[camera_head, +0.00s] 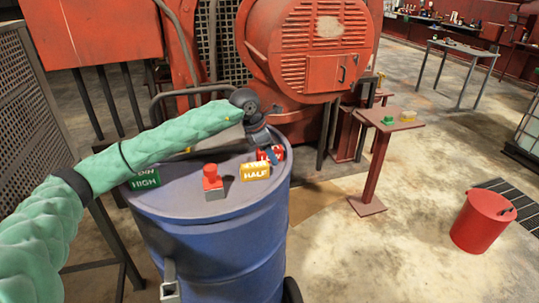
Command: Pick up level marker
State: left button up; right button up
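My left arm, in a green padded sleeve, reaches over a blue drum (215,255). My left gripper (268,153) points down at the drum top's right rear edge, at a small red marker (278,151). The gripper partly hides this marker, and its fingers are too small to tell whether they are open or shut. A yellow marker reading HALF (256,173) stands just in front of it. A green marker reading HIGH (145,181) stands at the drum's left edge. A red knobbed block (212,184) stands between them. My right gripper is not in view.
A large red engine (315,45) stands right behind the drum. A red pedestal (390,119) to the right holds a green (388,120) and a yellow piece (408,116). A red bucket (481,222) stands on the floor at right. A mesh panel (28,110) is at left.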

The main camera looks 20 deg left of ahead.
pick_arm(q)
jog(key=c, duration=1.1)
jog(key=shift+o, duration=0.2)
